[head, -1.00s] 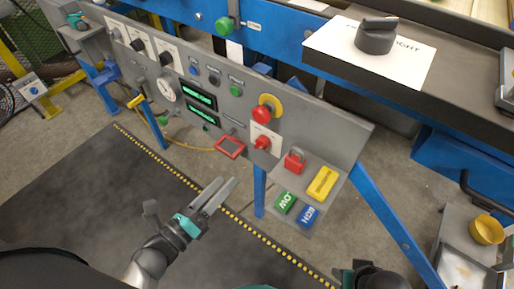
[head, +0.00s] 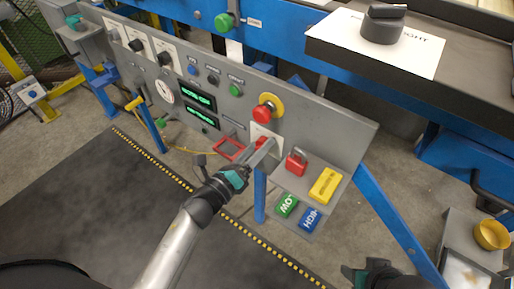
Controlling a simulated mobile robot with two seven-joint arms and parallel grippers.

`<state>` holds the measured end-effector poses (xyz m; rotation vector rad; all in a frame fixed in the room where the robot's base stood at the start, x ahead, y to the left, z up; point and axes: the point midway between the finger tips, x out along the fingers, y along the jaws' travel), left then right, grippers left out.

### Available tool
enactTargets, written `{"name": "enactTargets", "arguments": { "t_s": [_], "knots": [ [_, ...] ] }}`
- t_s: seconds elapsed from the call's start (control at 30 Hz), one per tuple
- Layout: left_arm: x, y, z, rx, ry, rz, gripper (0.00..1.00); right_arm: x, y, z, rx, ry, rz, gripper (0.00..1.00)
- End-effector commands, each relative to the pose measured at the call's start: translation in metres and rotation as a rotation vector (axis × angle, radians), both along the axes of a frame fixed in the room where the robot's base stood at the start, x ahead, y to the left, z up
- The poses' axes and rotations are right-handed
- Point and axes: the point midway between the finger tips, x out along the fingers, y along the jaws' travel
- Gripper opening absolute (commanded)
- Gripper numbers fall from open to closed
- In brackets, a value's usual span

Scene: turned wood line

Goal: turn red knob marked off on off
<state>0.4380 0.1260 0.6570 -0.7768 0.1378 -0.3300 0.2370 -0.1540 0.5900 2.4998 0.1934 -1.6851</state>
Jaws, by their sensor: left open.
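The red knob (head: 261,141) sits on a pale plate (head: 271,132) low on the right part of the grey control panel, below a red mushroom button. My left gripper (head: 262,152) is open, with its fingertips at the knob and partly covering it. I cannot tell whether the fingers touch it. The plate's marking is too small and too covered to read. My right gripper (head: 368,276) shows only in part at the bottom edge, and its fingers cannot be made out.
The red mushroom button (head: 263,113) on a yellow ring is just above the knob. A red padlock (head: 296,161), a yellow block (head: 326,186) and green (head: 287,205) and blue (head: 310,219) tags lie on the shelf at right. A red frame (head: 229,149) is left of the knob.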

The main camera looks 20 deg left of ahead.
Motion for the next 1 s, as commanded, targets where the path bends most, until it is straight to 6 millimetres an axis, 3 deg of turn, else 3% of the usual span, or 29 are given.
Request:
{"name": "enactTargets", "arguments": {
  "t_s": [0.2, 0.83, 1.0],
  "knots": [
    [0.0000, 0.0001, 0.0001, 0.000, 0.000, 0.000, 0.72, -0.0001, -0.0002, 0.0002, -0.001, 0.000, 0.000, 0.50],
    [-0.0003, 0.0002, -0.0001, -0.001, 0.000, 0.000, 0.01, -0.0003, -0.0002, -0.0001, 0.000, 0.001, 0.000, 0.50],
    [-0.0002, 0.0002, -0.0001, -0.001, 0.001, 0.001, 0.00, -0.0004, -0.0001, -0.0003, 0.000, 0.001, 0.000, 0.50]
  ]
}}
